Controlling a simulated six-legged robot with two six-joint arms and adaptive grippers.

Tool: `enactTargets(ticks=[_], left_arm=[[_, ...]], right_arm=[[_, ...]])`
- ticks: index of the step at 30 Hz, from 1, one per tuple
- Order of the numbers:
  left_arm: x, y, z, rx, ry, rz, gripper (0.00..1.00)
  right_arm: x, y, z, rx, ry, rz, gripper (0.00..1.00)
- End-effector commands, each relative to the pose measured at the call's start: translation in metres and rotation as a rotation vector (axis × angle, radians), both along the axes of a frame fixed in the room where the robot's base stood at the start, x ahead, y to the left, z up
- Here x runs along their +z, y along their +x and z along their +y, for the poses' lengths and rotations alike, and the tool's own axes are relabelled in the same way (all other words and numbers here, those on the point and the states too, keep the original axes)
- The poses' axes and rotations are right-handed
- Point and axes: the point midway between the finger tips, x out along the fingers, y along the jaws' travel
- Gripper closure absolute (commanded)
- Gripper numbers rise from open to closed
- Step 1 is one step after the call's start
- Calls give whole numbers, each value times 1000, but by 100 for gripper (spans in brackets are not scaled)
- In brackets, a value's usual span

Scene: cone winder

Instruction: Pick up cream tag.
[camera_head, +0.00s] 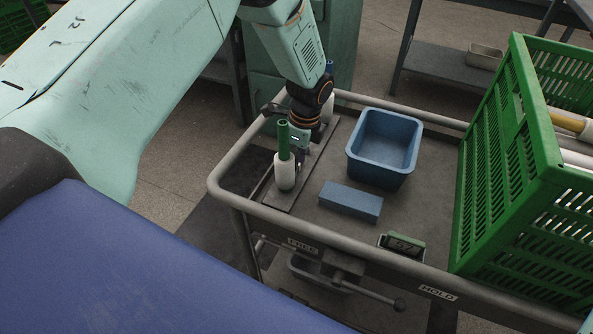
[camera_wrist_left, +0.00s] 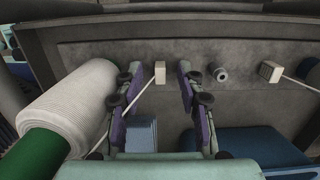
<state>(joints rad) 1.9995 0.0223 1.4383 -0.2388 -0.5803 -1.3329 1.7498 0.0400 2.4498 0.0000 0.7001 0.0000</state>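A small pale cream tag (camera_wrist_left: 160,72) with a thin pale cord running from it shows in the left wrist view, between the fingertips of my left gripper (camera_wrist_left: 158,86). The fingers stand apart on either side of it, with a visible gap, so the gripper is open. A second small pale tag (camera_wrist_left: 270,70) with a cord is farther right along the same dark strip. In the head view my left gripper (camera_head: 299,138) is low over the cart's left side, and the tags cannot be made out there. My right gripper is not in view.
A white yarn package (camera_head: 285,174) on a green tube (camera_head: 283,140) stands close beside my left gripper. A grey rail (camera_head: 226,168) edges the cart.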

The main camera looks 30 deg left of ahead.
Motion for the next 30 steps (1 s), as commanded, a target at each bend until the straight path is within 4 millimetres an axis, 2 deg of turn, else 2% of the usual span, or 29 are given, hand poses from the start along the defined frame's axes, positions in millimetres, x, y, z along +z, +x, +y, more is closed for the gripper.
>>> enactTargets(ticks=[6,18,30], left_arm=[[1,1,0,0,0,-2,64],[2,1,0,0,0,-2,98],[5,1,0,1,0,-3,99]], right_arm=[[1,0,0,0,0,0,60],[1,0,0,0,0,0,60],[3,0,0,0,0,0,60]])
